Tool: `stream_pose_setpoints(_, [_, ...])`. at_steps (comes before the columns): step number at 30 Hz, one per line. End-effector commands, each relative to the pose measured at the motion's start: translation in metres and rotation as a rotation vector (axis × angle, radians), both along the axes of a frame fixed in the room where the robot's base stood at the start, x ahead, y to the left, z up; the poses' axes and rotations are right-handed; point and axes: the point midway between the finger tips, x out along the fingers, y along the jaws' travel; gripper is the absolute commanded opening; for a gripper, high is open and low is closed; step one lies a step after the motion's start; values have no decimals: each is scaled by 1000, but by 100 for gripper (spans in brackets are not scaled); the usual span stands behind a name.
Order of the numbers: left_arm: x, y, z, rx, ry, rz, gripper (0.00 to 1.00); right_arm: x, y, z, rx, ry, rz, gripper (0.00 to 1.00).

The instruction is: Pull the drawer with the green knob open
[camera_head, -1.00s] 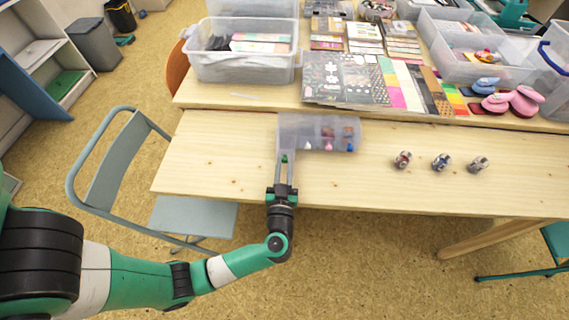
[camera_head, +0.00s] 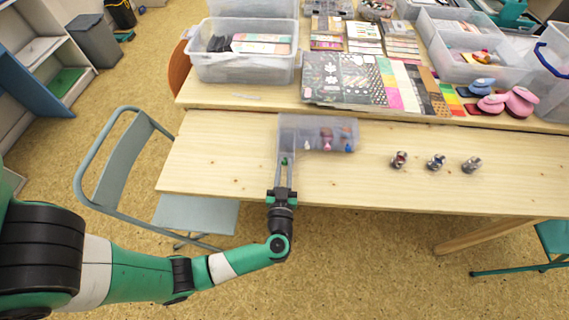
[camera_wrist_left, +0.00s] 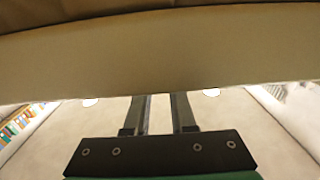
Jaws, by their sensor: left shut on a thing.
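A small translucent drawer unit (camera_head: 335,124) stands on the near table, with several coloured knobs along its front. The green knob (camera_head: 284,161) is at the far left, nearer to me than the other knobs, and its drawer appears to stick out of the unit. My left gripper (camera_head: 284,166) is shut on the green knob in the head view. In the left wrist view the gripper (camera_wrist_left: 160,100) shows its two fingers pointing up at a broad beige band; the knob is not visible there. My right gripper is not in view.
Three small dark-and-silver objects (camera_head: 436,162) stand on the table to the right. Behind are a clear bin (camera_head: 243,63), patterned paper sheets (camera_head: 345,80) and pink stampers (camera_head: 521,102). A grey chair (camera_head: 195,214) is at the left. The near table is mostly clear.

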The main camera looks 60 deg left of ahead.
Motion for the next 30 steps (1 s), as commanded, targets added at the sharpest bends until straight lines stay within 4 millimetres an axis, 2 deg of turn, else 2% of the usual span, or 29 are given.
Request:
stream_pose_setpoints(1, [0, 0, -1, -2, 1, 1, 0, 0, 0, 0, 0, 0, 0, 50])
stream_pose_setpoints(2, [0, 0, -1, -2, 1, 1, 27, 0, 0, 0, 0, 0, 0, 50])
stream_pose_setpoints(6, [0, 0, -1, -1, 1, 1, 52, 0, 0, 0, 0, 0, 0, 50])
stream_pose_setpoints(14, [0, 0, 0, -1, 1, 1, 54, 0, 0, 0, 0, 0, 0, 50])
stream_pose_setpoints(18, [-3, -6, 1, -1, 3, -2, 54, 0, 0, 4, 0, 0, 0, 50])
stream_pose_setpoints(22, [-14, -26, 4, 0, 4, -7, 54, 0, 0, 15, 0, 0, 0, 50])
stream_pose_setpoints(30, [-46, -81, 3, 1, 2, -8, 54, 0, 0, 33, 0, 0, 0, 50])
